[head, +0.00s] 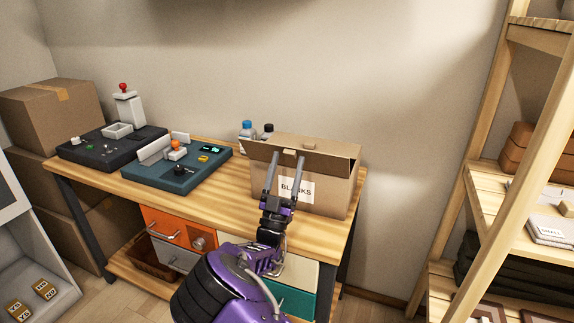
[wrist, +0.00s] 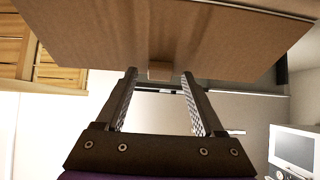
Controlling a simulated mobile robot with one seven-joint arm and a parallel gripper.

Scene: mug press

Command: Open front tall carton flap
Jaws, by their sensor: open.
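The tall tan carton (head: 330,192), marked BLANKS, stands upright at the right end of the wooden workbench. A brown flap panel (head: 325,147) shows along its top, with a dark band below it on the front side. In the wrist view a broad brown carton panel (wrist: 110,38) fills the top, with a small tab (wrist: 159,71) at its lower edge. My gripper (head: 287,156) is open in front of the carton, fingers pointing up to its top edge. In the wrist view the tab sits between the fingertips (wrist: 159,76); contact cannot be told.
Two small bottles (head: 247,130) stand behind the carton's left side. A teal press device (head: 180,166) and a black device (head: 110,145) occupy the left of the bench (head: 215,195). Orange and grey drawers (head: 172,226) sit below. A wooden shelf rack (head: 484,180) stands at the right.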

